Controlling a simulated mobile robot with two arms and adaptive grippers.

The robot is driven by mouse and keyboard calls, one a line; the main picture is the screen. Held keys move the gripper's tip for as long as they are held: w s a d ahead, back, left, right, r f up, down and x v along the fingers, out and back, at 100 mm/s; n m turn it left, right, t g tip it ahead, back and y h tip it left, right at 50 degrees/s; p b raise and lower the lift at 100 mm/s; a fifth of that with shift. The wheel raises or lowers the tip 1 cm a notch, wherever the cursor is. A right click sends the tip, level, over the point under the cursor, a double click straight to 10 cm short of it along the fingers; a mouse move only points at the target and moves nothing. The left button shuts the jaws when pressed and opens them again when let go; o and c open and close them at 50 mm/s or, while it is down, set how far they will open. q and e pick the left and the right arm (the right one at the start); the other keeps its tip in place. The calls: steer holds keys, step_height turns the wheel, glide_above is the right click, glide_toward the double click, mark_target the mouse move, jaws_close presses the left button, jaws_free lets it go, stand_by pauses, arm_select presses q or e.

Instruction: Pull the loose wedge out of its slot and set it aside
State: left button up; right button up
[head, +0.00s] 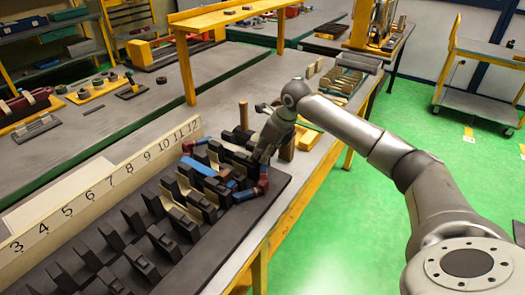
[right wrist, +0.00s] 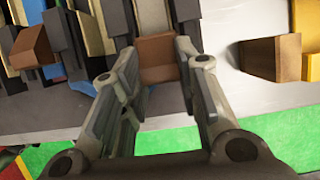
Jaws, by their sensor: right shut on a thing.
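The dark slotted stator block (head: 130,250) lies on the bench, with cream slot pieces (head: 185,190), a blue coil part (head: 199,166) and red-brown coil ends (head: 263,181) in and around its slots. My right gripper (head: 259,158) is at the far right end of the block. In the right wrist view its fingers (right wrist: 150,58) are closed on the sides of a brown-ended piece (right wrist: 157,50), which I take to be the wedge. A pale strip (right wrist: 153,16) shows above it. Whether the piece is still inside a slot is hidden. My left gripper is not in view.
A numbered cream board (head: 110,180) stands along the block's back side. A wooden peg (head: 243,115) and a dark brown upright post (head: 287,150) stand close to my right gripper. A yellow shelf (head: 230,14) rises behind. Grey bench top (head: 215,95) is free behind the board.

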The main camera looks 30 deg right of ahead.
steer(key=shift+s+d, duration=0.1)
steer(key=shift+s, duration=0.1)
steer(key=shift+w, duration=0.1)
steer(key=o, duration=1.1)
steer(key=shift+w+f, duration=0.1)
steer(key=shift+r, duration=0.2)
steer(key=v, duration=1.1)
steer(key=shift+s+r, duration=0.3)
steer(key=shift+s, duration=0.05)
steer(key=shift+d, duration=0.1)
